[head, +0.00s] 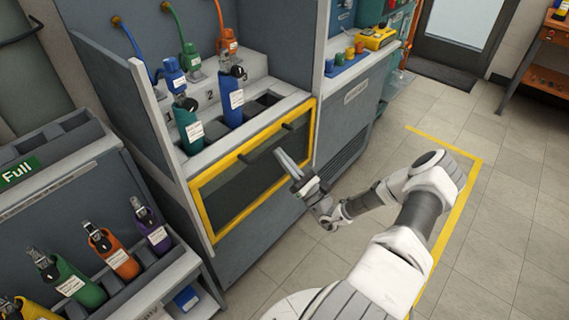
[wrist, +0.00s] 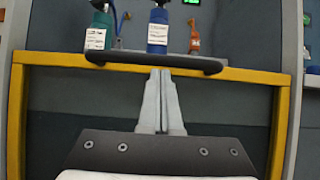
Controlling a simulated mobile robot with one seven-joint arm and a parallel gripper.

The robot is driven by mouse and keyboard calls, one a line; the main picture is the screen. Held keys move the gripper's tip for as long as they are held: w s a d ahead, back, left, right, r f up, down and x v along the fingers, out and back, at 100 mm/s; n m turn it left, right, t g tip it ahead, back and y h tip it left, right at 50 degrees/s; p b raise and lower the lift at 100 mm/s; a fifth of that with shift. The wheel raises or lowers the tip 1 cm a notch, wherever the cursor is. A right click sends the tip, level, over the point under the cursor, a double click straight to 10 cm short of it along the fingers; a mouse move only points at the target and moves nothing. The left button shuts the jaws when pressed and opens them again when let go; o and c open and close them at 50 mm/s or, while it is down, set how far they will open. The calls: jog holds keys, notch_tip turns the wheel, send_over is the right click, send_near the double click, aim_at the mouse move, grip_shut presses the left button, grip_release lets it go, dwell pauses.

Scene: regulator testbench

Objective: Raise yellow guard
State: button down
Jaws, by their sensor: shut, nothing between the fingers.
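The yellow guard (head: 206,216) is a yellow-framed dark panel on the front of the test bench, standing lowered below the bottle slots. Its frame also shows in the wrist view (wrist: 282,125). A dark bar handle (wrist: 120,58) runs along the guard's upper edge. My gripper (head: 279,153) is in front of the guard's upper right part. In the wrist view my gripper (wrist: 160,72) has its two fingers together and empty, with the tips at the handle's lower edge. I cannot tell whether they touch it.
A teal bottle (head: 188,125) and a blue bottle (head: 230,100) stand in the bench slots behind the guard, with hoses above. A rack (head: 178,270) of several bottles stands at the lower left. The tiled floor (head: 440,130) to the right is clear.

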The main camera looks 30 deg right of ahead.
dwell(0.3)
notch_tip(320, 180, up, 31)
jog(key=p, duration=2.3)
jog(key=shift+p, duration=0.35)
jog(key=shift+r, duration=0.1)
jog(key=s+d+f+b, duration=0.3)
jog(key=s+f+b, duration=0.1)
jog(key=s+f, duration=0.4)
notch_tip(320, 180, down, 2)
jog(key=shift+s+f, duration=0.15)
jog(key=shift+s, duration=0.15)
